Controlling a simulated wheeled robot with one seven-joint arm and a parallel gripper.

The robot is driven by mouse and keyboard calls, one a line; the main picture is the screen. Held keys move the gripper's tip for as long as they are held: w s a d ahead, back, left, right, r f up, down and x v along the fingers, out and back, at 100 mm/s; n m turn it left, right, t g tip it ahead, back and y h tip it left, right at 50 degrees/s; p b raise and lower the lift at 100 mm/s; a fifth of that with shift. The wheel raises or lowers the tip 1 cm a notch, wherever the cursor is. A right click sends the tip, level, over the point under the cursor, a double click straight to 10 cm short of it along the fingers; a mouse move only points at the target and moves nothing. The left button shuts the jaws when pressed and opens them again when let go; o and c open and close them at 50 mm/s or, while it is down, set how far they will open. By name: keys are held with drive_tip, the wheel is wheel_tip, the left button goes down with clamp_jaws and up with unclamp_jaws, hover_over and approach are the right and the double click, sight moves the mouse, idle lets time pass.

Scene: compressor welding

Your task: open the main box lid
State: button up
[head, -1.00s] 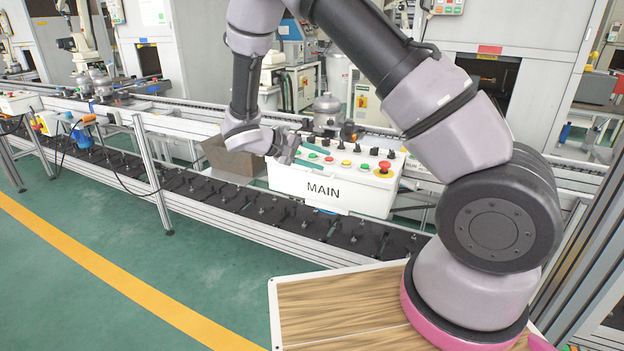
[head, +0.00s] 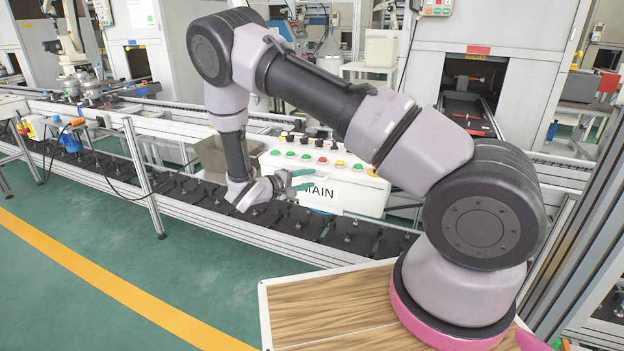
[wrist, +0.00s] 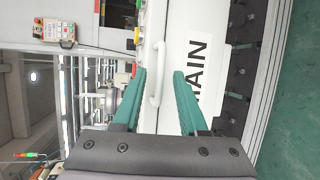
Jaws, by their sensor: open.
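The white main box (head: 345,197) stands on the conveyor line, with "MAIN" printed on its front and a sloped top of coloured buttons. It also shows in the wrist view (wrist: 209,28), turned on its side. A white bar handle (wrist: 155,88) shows on it, between the two green fingertips in the picture. My gripper (head: 298,181) is in front of the box near the left part of its front face. In the wrist view my gripper (wrist: 158,92) has its fingers apart, with nothing clamped. I cannot tell whether the fingers reach around the handle or stop short of it.
A brown-grey open carton (head: 213,155) stands left of the box. The conveyor with black fixtures (head: 345,235) runs below and in front of it. A wooden-topped surface (head: 325,308) is near my base. The green floor at the lower left is clear.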

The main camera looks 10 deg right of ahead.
drive_tip(key=shift+x, duration=1.05)
clamp_jaws()
idle(0.7)
